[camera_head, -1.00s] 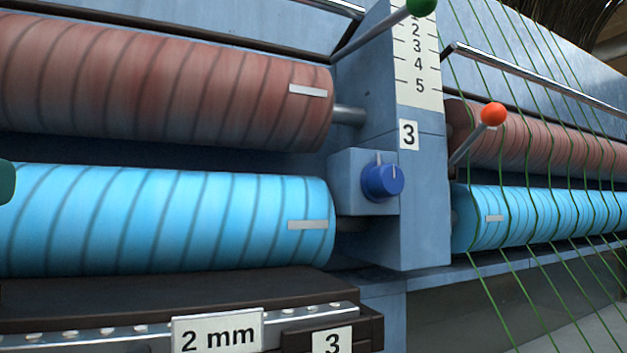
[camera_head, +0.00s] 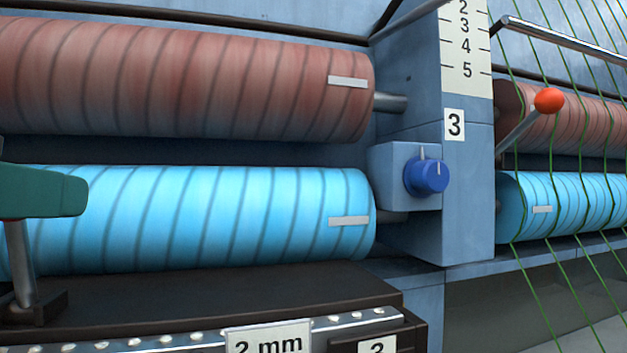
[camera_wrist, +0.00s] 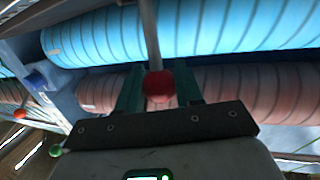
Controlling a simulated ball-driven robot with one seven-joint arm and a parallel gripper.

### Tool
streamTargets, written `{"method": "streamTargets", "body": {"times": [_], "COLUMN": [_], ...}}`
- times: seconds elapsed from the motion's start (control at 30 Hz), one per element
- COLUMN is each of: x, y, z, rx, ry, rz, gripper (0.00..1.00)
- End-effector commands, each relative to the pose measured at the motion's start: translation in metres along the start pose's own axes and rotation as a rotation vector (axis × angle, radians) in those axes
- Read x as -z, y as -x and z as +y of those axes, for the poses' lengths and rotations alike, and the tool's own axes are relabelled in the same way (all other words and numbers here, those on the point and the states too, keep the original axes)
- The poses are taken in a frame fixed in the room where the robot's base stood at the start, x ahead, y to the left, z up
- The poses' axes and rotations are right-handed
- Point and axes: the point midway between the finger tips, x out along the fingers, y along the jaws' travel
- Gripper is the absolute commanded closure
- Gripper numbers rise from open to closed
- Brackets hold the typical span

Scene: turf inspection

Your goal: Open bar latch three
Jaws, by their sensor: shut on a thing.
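A metal lever (camera_head: 20,265) rises almost upright from a dark block on the bar below the blue roller, at the left edge of the head view. It also shows in the wrist view (camera_wrist: 151,35), ending in a red ball knob (camera_wrist: 158,87). My gripper (camera_wrist: 158,92) is shut on this knob, one green finger on each side. In the head view a green finger of my gripper (camera_head: 45,192) covers most of the knob. A plate marked 3 (camera_head: 377,346) is cut off at the bottom edge, near the bar's right end.
A reddish roller (camera_head: 190,80) lies above the blue roller (camera_head: 220,220). A 2 mm plate (camera_head: 268,340) is on the dark bar (camera_head: 250,290).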

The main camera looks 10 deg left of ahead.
Motion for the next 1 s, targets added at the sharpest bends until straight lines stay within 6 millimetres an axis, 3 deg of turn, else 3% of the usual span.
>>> {"method": "streamTargets", "body": {"times": [0.03,0.07,0.3,0.67,1.0], "x": [0.003,0.003,0.001,-0.001,-0.001], "y": [0.002,0.002,0.001,0.009,0.07], "z": [-0.002,-0.002,-0.001,-0.001,-0.001], "rx": [0.006,0.006,0.003,0.002,0.005], "ry": [0.0,0.0,0.0,-0.001,-0.002], "rz": [0.008,0.008,0.005,0.003,0.005], "gripper": [1.0,0.63,0.4,0.4,0.4]}}
